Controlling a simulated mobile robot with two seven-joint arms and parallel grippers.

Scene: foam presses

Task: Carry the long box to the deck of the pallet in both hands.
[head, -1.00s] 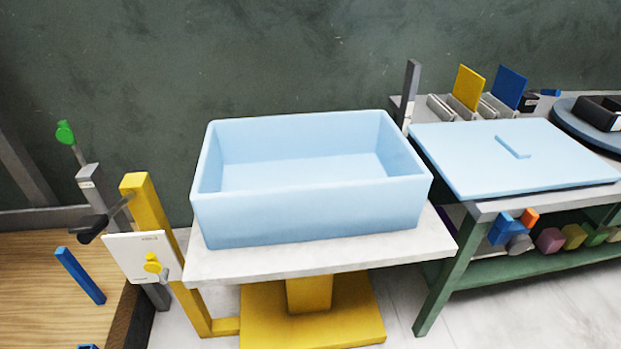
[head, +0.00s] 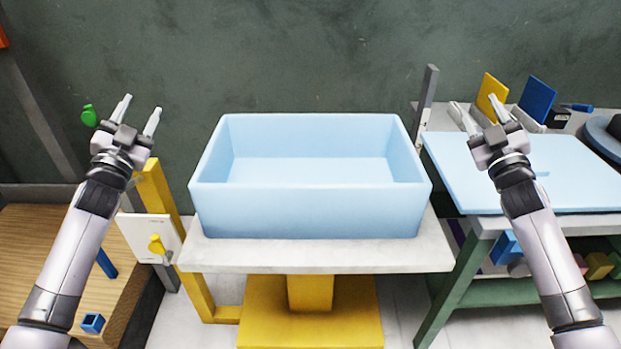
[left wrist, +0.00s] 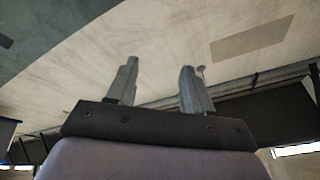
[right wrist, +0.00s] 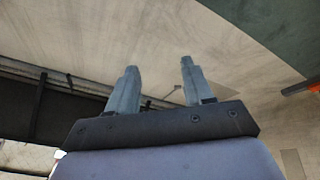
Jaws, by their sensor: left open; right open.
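The long box (head: 310,212) is light blue, open at the top and looks empty inside. It sits upright on a pale table top (head: 310,258) with a yellow pedestal in the middle of the head view. My left gripper (head: 140,108) is open and empty, raised to the left of the box and apart from it. My right gripper (head: 482,110) is open and empty, raised to the right of the box and apart from it. Both wrist views show spread fingers with nothing between them. I cannot make out a pallet.
A green bench (head: 446,280) at the right carries a light blue lid-like panel (head: 450,180) and holders with yellow and blue plates. A yellow post (head: 160,200) with a white panel (head: 150,238) stands left of the box. A wooden surface (head: 40,240) lies at far left.

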